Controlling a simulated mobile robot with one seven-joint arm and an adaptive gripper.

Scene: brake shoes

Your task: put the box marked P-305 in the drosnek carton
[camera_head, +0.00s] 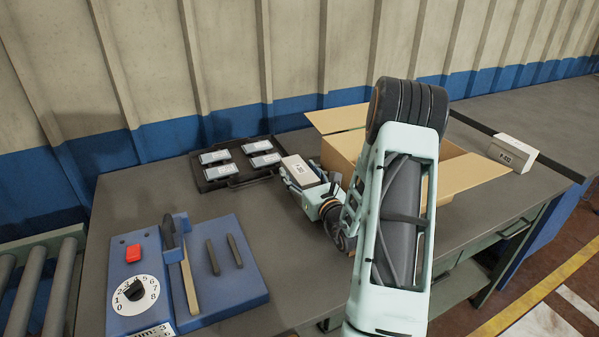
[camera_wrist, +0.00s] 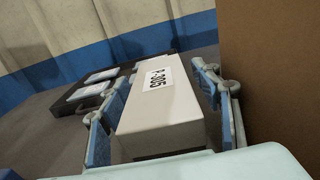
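The box marked P-305 (camera_head: 299,169) is a pale grey block with a white label. It fills the space between the fingers in the wrist view (camera_wrist: 165,115), its label facing up.
A second pale box (camera_head: 513,152) with a P- label is right of the carton. A dark tray (camera_head: 208,186) with several labelled items lies behind left. A blue panel (camera_head: 228,280) with a dial, red button and tools lies front left. Bare bench (camera_head: 140,195) lies between.

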